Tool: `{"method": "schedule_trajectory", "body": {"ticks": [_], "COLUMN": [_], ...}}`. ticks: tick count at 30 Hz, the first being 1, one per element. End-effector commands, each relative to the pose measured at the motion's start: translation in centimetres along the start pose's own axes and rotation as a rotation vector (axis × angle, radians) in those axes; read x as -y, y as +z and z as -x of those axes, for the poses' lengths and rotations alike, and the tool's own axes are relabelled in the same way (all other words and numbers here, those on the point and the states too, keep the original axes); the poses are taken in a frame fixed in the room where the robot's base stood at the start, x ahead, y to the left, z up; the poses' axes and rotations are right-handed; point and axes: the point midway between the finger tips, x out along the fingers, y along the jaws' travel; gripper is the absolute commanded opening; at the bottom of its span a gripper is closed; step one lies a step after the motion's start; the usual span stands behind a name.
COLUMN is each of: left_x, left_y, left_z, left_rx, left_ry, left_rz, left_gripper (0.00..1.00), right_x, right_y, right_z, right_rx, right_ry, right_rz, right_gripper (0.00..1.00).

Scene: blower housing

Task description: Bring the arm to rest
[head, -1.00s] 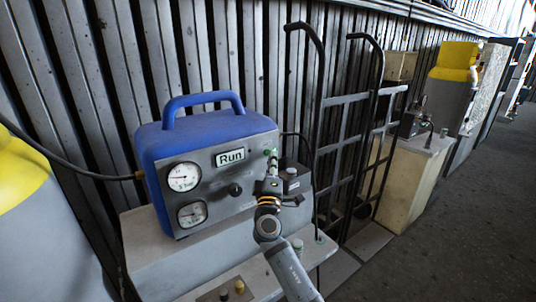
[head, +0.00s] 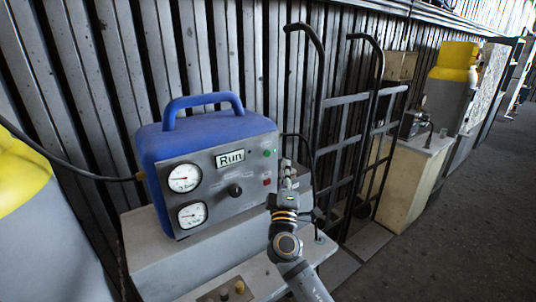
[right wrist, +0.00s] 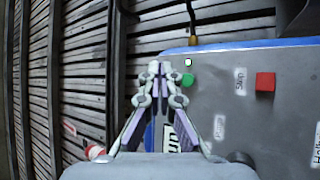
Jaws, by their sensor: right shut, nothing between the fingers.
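My right gripper (head: 286,166) is shut and empty. It is just right of the control panel's right edge in the head view, apart from the buttons. In the right wrist view its closed fingertips (right wrist: 160,70) show left of the green button (right wrist: 187,81). The blue blower housing (head: 152,143) has a grey front panel with a "Run" display (head: 230,157), two dial gauges, a black knob (head: 235,190), the green button (head: 267,153) and a red button (head: 267,182). The red button also shows in the right wrist view (right wrist: 265,81). My left gripper is not in view.
The housing stands on a grey bench (head: 170,260). A black hand truck (head: 342,140) stands to the right, before a beige cabinet (head: 415,185). A yellow-topped cylinder (head: 20,170) is at the left. A ribbed metal wall is behind; open floor lies at the right.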

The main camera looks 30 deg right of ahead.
Motion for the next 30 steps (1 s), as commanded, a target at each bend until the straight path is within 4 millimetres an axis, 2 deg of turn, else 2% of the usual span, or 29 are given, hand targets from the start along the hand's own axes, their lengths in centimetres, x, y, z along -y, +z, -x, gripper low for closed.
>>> {"method": "schedule_trajectory", "body": {"ticks": [20, 23, 26, 29, 30], "left_x": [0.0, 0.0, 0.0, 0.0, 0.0], "left_y": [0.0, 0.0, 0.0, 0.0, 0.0], "left_z": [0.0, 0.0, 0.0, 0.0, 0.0], "left_rx": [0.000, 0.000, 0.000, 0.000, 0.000], "left_ry": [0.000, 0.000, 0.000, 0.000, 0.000], "left_rz": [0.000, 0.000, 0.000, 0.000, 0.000], "left_gripper": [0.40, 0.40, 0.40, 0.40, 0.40], "right_x": [0.0, 0.6, 3.3, 7.9, 9.7], "right_y": [0.0, 0.8, 3.9, 7.9, 9.1], "right_z": [0.0, 0.6, 3.1, 8.6, 11.2], "right_rx": [0.000, 0.029, 0.151, 0.347, 0.425], "right_ry": [0.000, -0.030, -0.159, -0.392, -0.497], "right_rz": [0.000, -0.031, -0.146, -0.298, -0.349], "right_gripper": [0.00, 0.00, 0.00, 0.00, 0.00]}}
